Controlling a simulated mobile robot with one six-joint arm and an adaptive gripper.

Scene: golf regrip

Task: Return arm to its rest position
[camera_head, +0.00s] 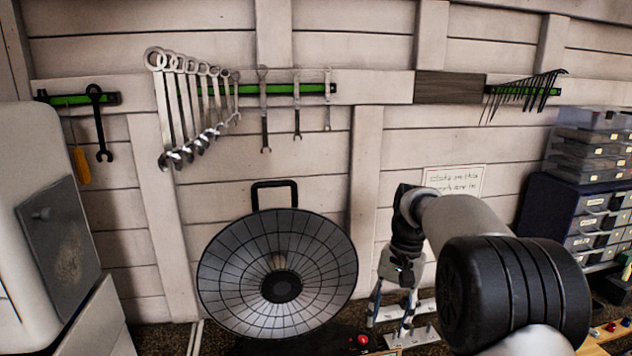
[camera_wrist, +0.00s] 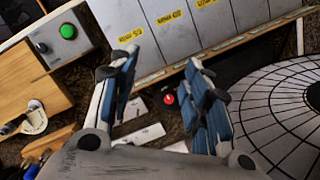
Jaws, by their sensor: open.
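My gripper (camera_head: 392,306) hangs fingers-down below my bent arm, in front of the plank wall and right of the round gridded disc. In the wrist view my gripper (camera_wrist: 165,82) shows two blue-padded fingers spread apart. Nothing is between the fingertips. Past them lie a dark speckled surface and a red knob (camera_wrist: 169,99). My grey arm with its black joint covers part of the lower right in the head view.
The gridded disc (camera_head: 232,262) stands close left of my gripper. Wrenches (camera_head: 185,105) hang on the wall. Drawer units (camera_head: 590,215) stand at right, a white cabinet (camera_head: 30,220) at left. In the wrist view, a green-button box (camera_wrist: 68,31) sits upper left.

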